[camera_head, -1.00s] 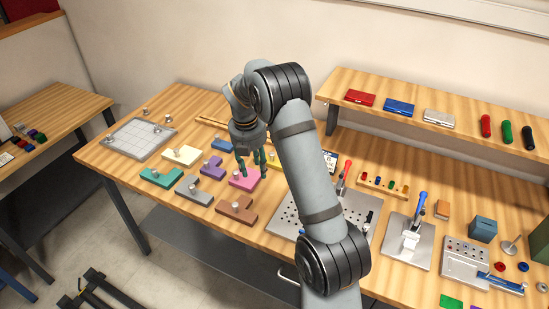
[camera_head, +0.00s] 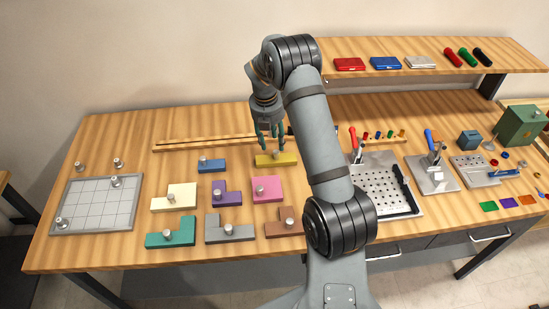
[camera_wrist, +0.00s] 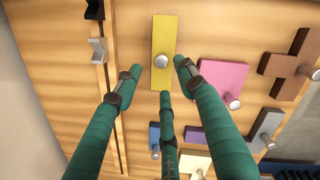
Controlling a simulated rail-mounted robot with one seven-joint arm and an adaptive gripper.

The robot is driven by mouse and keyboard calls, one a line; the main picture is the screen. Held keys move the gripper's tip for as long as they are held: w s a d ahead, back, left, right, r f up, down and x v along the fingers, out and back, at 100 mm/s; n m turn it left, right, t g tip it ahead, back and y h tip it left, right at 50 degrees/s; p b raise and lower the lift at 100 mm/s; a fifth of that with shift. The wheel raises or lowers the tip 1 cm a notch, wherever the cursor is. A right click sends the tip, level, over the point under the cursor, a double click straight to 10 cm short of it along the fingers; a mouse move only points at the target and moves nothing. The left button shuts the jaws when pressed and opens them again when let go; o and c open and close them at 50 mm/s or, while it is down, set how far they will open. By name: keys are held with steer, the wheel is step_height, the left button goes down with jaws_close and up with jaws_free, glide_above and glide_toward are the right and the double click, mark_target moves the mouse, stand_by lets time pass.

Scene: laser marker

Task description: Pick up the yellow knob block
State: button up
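The yellow knob block (camera_head: 284,159) is a flat yellow bar with a silver knob on top, lying on the wooden table. It also shows in the wrist view (camera_wrist: 164,40), where its round knob sits near the middle. My gripper (camera_head: 271,148) has green fingers and hangs just above this block. In the wrist view its fingers (camera_wrist: 158,82) are spread apart with nothing between them, and the knob lies just beyond the fingertips. I see no contact with the knob.
A pink block (camera_head: 268,188) and a blue block (camera_head: 212,165) lie close by. Purple (camera_head: 227,192), cream (camera_head: 173,199), grey (camera_head: 230,233), teal (camera_head: 170,238) and brown (camera_head: 285,222) blocks are nearer the front edge. A thin rail (camera_head: 200,142) runs behind. A grid tray (camera_head: 128,207) is at left.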

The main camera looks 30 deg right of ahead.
mark_target(276, 151)
steer(key=shift+s+d+f+p, duration=0.15)
steer(key=shift+d+f+p, duration=0.2)
steer(key=shift+f, duration=0.2)
steer(key=f, duration=0.1)
steer(key=f+p, duration=0.1)
steer(key=f, duration=0.1)
steer(key=shift+d+f, duration=0.3)
steer(key=shift+f+p, duration=0.3)
steer(key=shift+f, duration=0.15)
steer(key=shift+a, duration=0.1)
steer(key=shift+c, duration=1.3)
steer(key=c, duration=0.7)
jaws_close()
